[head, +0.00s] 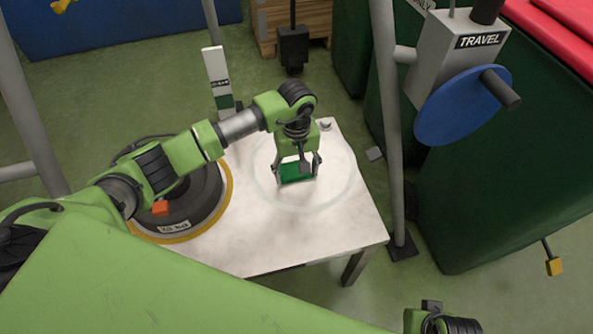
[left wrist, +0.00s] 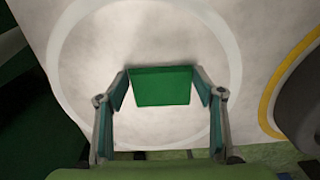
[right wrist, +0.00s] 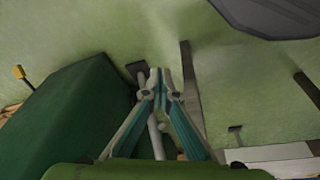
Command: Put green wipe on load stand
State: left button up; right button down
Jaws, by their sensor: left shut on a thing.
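The green wipe (head: 297,173) is a flat green rectangle held between the fingertips of my left gripper (head: 298,168). In the left wrist view, the wipe (left wrist: 160,87) spans the gap between both finger pads of the left gripper (left wrist: 161,88). It is over the pale ring (head: 346,191) marked on the white table top (head: 270,243); I cannot tell whether it touches the surface. No label marks which thing is the load stand. My right gripper (right wrist: 158,74) shows in the right wrist view, its fingertips together and empty, above the green floor.
A dark round turntable (head: 207,205) with a yellow rim sits left of the ring. A grey post (head: 388,120) and the TRAVEL box (head: 450,60) with a blue wheel (head: 465,105) stand to the right. Dark green bins (head: 500,190) are beyond.

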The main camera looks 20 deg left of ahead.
pick_arm(q)
jog(key=shift+f, duration=0.1)
jog(key=o, duration=0.9)
jog(key=shift+o, duration=0.2)
